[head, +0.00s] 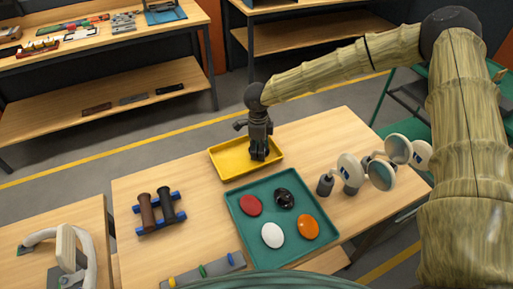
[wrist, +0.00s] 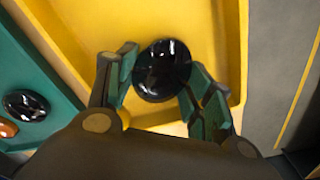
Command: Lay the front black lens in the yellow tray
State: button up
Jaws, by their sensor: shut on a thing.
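My gripper (head: 259,154) is over the yellow tray (head: 227,168), reaching down into it. In the wrist view my gripper (wrist: 160,85) is shut on a glossy black lens (wrist: 163,68), with a finger on each side. The yellow tray (wrist: 205,25) lies behind the lens. I cannot tell whether the lens touches the tray floor. In the head view the held lens is hidden by the gripper. Another black lens (head: 284,198) lies in the green tray; it also shows in the wrist view (wrist: 26,105).
The green tray (head: 240,222) sits in front of the yellow tray and holds red (head: 250,205), white (head: 272,235) and orange (head: 308,227) lenses. Dark rollers (head: 157,211) on blue supports stand left. Several round-headed pieces (head: 381,174) stand right.

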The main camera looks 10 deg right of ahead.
jog(key=shift+s+f, duration=0.1)
jog(key=shift+f, duration=0.1)
jog(key=o, duration=0.9)
jog(key=shift+f, duration=0.1)
jog(key=shift+o, duration=0.2)
notch_tip(320, 180, up, 14)
jog(key=b, duration=0.3)
jog(key=shift+w+a+f, duration=0.2)
jog(key=shift+f, duration=0.05)
